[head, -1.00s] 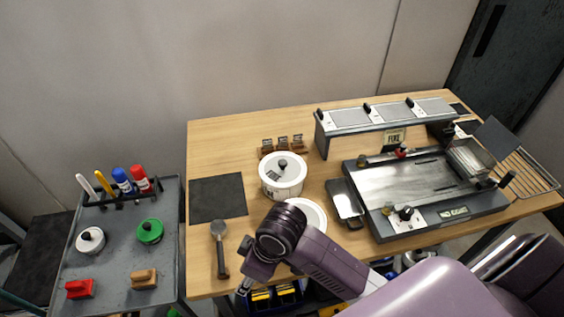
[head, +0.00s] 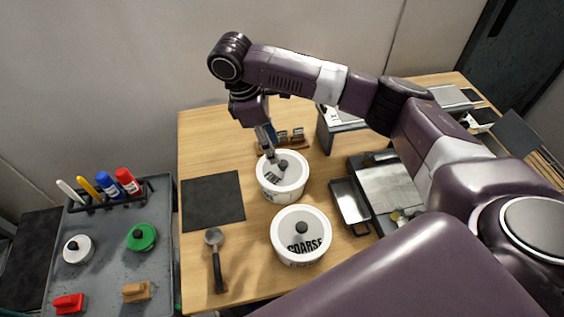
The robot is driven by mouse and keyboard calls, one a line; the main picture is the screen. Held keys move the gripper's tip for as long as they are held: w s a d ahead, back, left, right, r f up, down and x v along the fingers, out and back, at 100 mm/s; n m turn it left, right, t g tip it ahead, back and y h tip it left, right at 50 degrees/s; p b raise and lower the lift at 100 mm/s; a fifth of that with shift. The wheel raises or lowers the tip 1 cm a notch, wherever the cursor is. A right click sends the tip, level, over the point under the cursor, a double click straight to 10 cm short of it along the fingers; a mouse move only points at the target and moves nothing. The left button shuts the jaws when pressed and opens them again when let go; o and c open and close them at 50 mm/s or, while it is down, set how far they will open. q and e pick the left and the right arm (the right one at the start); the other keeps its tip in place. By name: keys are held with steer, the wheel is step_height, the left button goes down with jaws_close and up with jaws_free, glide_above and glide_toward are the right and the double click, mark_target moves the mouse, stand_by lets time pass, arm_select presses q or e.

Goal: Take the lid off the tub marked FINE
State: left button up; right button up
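The white tub marked FINE (head: 284,190) stands on the wooden table, its round lid (head: 293,174) with a black knob (head: 283,164) in place on top. FINE is printed on the lid. My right gripper (head: 270,154) points down from above, at the back left of the lid, close to the knob. Its fingertips are small and partly dark, so I cannot tell whether they are open or touch the lid. My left gripper is not in view.
A second white lidded tub marked COARSE (head: 301,248) stands in front. A dark mat (head: 212,201) and a scoop (head: 216,260) lie left, a metal tray (head: 350,203) right. A small rack (head: 297,139) stands close behind. My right arm covers much of the right side.

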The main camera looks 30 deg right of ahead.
mark_target(282, 163)
steer(key=p+x, duration=0.1)
steer(key=x, duration=0.2)
steer(key=p+x, duration=0.1)
steer(key=x, duration=0.3)
steer(key=shift+d+f, duration=0.1)
steer(key=shift+d, duration=0.15)
steer(key=shift+c, duration=0.7)
jaws_close()
